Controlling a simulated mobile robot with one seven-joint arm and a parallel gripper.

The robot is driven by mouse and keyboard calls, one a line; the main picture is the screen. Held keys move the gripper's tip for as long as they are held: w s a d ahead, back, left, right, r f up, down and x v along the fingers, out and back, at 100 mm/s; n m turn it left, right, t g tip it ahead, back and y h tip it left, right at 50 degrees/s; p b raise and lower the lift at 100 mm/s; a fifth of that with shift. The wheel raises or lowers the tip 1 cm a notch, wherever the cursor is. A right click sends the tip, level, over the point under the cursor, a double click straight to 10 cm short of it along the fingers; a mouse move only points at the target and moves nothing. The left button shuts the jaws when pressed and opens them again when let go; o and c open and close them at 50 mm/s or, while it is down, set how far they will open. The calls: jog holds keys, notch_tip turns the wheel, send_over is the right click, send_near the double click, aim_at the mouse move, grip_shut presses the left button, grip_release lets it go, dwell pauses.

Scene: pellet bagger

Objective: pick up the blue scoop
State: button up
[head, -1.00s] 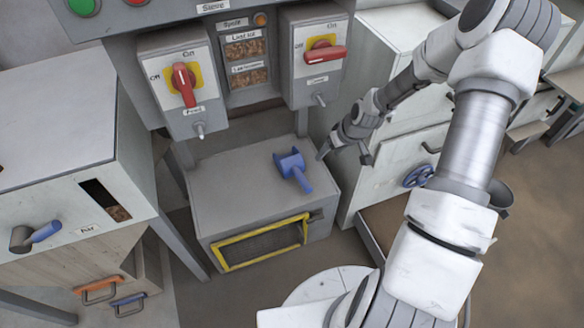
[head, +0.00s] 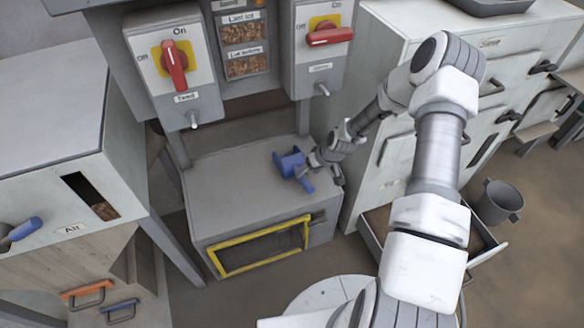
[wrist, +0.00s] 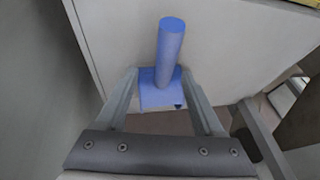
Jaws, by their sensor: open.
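The blue scoop (head: 291,165) lies on top of the low grey box (head: 225,180), its handle pointing toward the front right. In the wrist view the scoop's round handle (wrist: 170,48) and square bowl (wrist: 160,92) show between my two fingers. My gripper (head: 309,176) is at the right side of the scoop in the head view, partly covering it. My fingers (wrist: 158,72) are open, one on each side of the scoop in the wrist view. I cannot tell whether either finger touches it.
The panel with red switches (head: 173,65) (head: 331,36) stands behind the box. A pale cabinet (head: 400,150) is close on the right, with an open drawer (head: 483,246) and a grey bucket (head: 498,202). A pale bin (head: 60,170) stands on the left.

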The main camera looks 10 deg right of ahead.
aim_at(304, 176)
jog(key=x, duration=0.1)
jog(key=b+x, duration=0.1)
jog(key=x, duration=0.1)
jog(key=b+x, duration=0.1)
jog(key=x, duration=0.1)
jog(key=shift+s+a, duration=0.25)
jog(key=shift+a, duration=0.05)
grip_shut()
